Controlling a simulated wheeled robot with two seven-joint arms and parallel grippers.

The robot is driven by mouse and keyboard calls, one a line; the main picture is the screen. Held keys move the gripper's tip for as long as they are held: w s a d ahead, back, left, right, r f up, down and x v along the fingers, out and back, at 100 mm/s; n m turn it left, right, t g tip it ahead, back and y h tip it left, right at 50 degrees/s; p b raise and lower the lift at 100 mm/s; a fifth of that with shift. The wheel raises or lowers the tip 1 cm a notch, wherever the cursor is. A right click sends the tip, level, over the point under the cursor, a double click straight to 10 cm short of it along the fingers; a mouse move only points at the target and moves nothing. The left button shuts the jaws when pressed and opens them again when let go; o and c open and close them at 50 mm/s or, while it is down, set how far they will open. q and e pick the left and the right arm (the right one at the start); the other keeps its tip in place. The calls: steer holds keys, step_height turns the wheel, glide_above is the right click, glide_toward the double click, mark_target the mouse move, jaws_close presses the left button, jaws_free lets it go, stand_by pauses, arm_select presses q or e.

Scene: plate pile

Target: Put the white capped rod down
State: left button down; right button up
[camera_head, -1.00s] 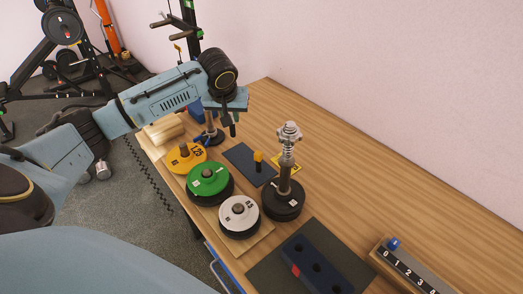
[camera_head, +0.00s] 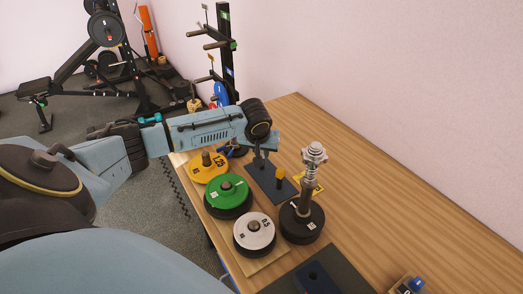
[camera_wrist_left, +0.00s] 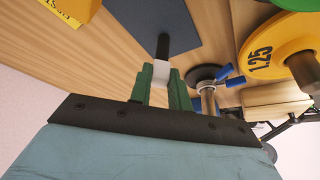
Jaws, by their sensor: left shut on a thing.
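My left gripper (camera_wrist_left: 163,88) is shut on the white capped rod (camera_wrist_left: 162,73). In the wrist view, the white cap sits between the green fingers and the black shaft points away, over the dark pad (camera_wrist_left: 150,18). In the head view, my left gripper (camera_head: 261,160) is low over the far end of the dark pad (camera_head: 260,183). The rod is too small to make out there. I cannot tell whether its tip touches the pad. A yellow capped rod (camera_head: 280,176) stands on the pad. My right gripper is not in view.
Yellow (camera_head: 208,170), green (camera_head: 226,189) and white (camera_head: 254,233) weight plates lie left of and nearer than the pad. A tall post with a spring on a black base (camera_head: 301,225) stands to the right. A blue-handled clip (camera_wrist_left: 232,81) is close beside the fingers.

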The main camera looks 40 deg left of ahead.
arm_select(q)
steer(key=c, duration=1.3)
jaws_free()
steer(key=shift+f, duration=0.1)
steer(key=p+v, duration=0.1)
steer(key=v, duration=1.1)
